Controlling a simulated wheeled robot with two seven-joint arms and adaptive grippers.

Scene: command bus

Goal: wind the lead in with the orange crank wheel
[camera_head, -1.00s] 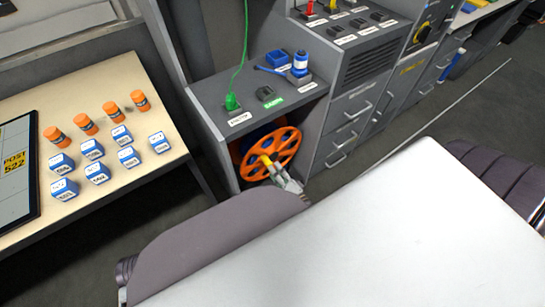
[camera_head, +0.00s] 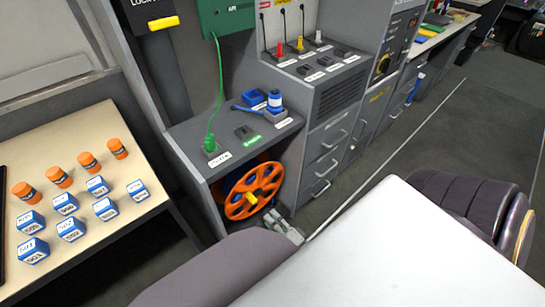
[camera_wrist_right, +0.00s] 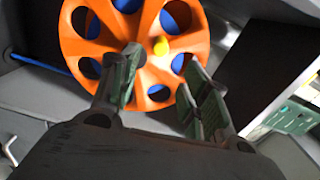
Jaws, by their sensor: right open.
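The orange crank wheel (camera_head: 268,177) stands upright in the open bay under the grey counter, and its round holes show. A yellow knob (camera_head: 252,198) sticks out near its middle. Blue parts show behind the wheel. In the right wrist view the wheel (camera_wrist_right: 88,45) fills the top, with its yellow knob (camera_wrist_right: 160,46) ahead of the fingers. My right gripper (camera_head: 276,217) is just below and right of the wheel. Its green-padded fingers (camera_wrist_right: 162,72) are open with nothing held between them. A blue lead (camera_wrist_right: 40,66) runs left from behind the wheel. My left gripper is not in view.
The counter (camera_head: 185,130) above the bay carries a green plug (camera_head: 210,145) and a blue device (camera_head: 276,103). Grey drawers (camera_head: 325,150) flank the bay on the right. A table (camera_head: 130,215) with blue blocks and orange cylinders stands left. Chairs and a white tabletop (camera_head: 390,250) are in front.

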